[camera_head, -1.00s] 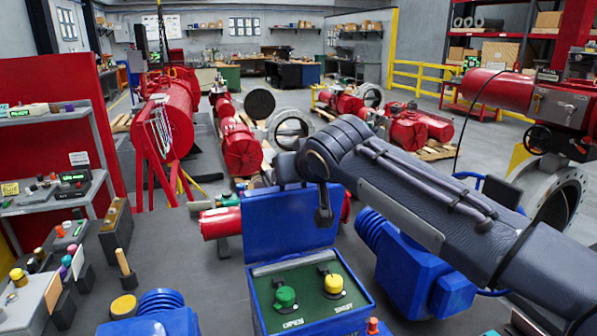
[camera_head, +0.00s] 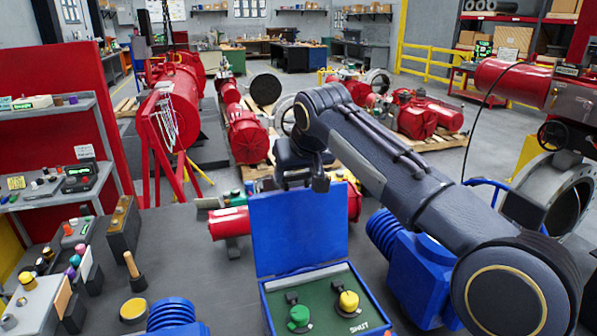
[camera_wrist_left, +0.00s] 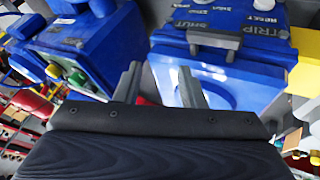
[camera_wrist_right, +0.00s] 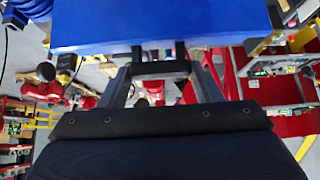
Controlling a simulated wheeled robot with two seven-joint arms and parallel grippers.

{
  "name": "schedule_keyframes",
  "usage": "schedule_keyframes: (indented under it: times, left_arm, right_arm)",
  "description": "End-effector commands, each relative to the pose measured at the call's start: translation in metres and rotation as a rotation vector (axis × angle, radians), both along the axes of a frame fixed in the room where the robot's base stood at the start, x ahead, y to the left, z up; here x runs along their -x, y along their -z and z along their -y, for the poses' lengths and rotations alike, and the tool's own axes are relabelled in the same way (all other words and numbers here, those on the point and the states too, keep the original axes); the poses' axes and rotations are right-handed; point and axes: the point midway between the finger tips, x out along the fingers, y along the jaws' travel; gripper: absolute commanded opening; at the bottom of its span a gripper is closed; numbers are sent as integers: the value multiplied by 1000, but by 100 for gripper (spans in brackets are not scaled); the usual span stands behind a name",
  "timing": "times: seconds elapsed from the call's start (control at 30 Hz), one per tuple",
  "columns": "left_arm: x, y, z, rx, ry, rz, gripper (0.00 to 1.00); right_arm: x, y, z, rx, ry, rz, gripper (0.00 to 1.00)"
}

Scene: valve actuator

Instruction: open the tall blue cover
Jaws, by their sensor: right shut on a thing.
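The tall blue cover (camera_head: 298,230) stands raised, close to upright, at the back of a blue control box. The box's green panel (camera_head: 325,318) is exposed, with a green knob (camera_head: 299,315) and a yellow knob (camera_head: 348,300). My right gripper (camera_head: 305,184) is at the cover's top edge. In the right wrist view its fingers (camera_wrist_right: 162,85) are shut on the dark bar handle (camera_wrist_right: 160,70), and the blue cover (camera_wrist_right: 160,25) fills the top. My left gripper (camera_wrist_left: 158,88) has its fingers apart and empty, before a blue panel with a grey handle (camera_wrist_left: 213,40).
A blue ribbed motor housing (camera_head: 415,265) stands right of the box, below my right arm. A bench with small knobs and a shelf (camera_head: 50,110) lie at the left. Red cylinders (camera_head: 245,135) stand on pallets behind the cover.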

Motion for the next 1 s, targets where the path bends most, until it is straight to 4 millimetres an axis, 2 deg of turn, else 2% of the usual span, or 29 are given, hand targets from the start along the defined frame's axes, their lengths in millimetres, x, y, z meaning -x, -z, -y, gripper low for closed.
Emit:
schedule_keyframes:
  times: [0.03,0.37,0.4,0.53,0.83,1.0]
  left_arm:
    - [0,0,0,0,0,0,36]
    - [0,-1,0,0,0,0,36]
    - [0,-1,0,0,0,0,36]
    - [0,-1,0,0,0,0,36]
    - [0,0,0,0,0,0,36]
    - [0,3,0,0,0,0,36]
  right_arm:
    - [-1,-5,0,-5,-1,9,17]
    - [-1,-6,0,-7,-2,9,17]
    - [-1,-6,0,-7,-2,9,62]
    - [-1,-4,0,-5,-2,6,79]
    - [0,-3,0,-3,-2,1,80]
    - [11,-18,3,-5,-2,5,80]
